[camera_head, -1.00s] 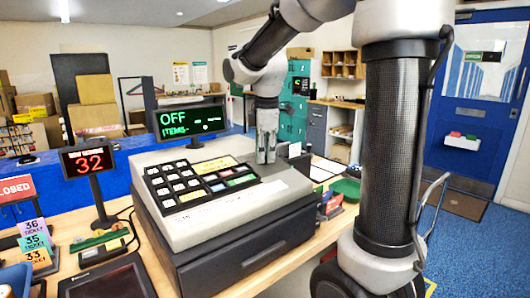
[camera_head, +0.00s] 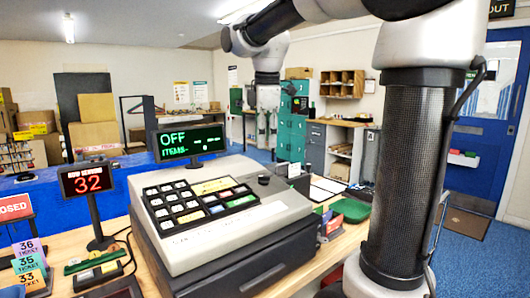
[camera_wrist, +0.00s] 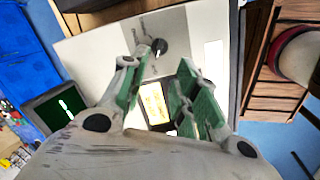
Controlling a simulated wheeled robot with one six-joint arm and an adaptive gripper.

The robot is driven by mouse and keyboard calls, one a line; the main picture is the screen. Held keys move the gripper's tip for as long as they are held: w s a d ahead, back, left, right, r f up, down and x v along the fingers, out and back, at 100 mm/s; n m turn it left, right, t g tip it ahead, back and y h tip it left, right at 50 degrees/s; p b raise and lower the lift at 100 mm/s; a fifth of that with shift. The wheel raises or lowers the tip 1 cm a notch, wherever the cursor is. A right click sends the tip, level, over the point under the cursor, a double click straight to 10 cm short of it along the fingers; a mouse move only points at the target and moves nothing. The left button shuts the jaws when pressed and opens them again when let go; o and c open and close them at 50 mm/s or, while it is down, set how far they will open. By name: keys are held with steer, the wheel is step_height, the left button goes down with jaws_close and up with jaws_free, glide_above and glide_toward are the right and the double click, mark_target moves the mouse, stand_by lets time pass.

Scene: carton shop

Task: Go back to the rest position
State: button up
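My gripper (camera_head: 267,140) hangs pointing down above the back right of the cash register (camera_head: 210,240), apart from it. In the wrist view my gripper (camera_wrist: 163,72) has its green-padded fingers spread, with nothing between them. A black knob (camera_head: 264,180) stands on the register's top, clear below the fingers. It also shows in the wrist view (camera_wrist: 159,47), beyond the fingertips. The register's display (camera_head: 190,142) reads OFF and ITEMS.
A red number display (camera_head: 87,180) reading 32 stands left of the register, with ticket cards (camera_head: 30,262) near it. A green tray (camera_head: 350,210) lies on the counter to the right. Teal lockers (camera_head: 292,125) and a blue door (camera_head: 480,130) stand behind. Blue floor is open at right.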

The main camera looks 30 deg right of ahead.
steer(key=shift+s+r, duration=0.1)
steer(key=shift+r, duration=0.25)
stand_by(0.3)
steer(key=s+d+f+m+t, duration=0.1)
steer(key=s+f+m, duration=0.5)
steer(key=s, duration=0.4)
steer(key=s+f+m+t, duration=0.1)
steer(key=s+f+m, duration=0.5)
steer(key=s+m, duration=0.2)
steer(key=shift+s+d+f+y, duration=0.3)
steer(key=shift+s+d+y, duration=0.1)
steer(key=shift+s, duration=0.9)
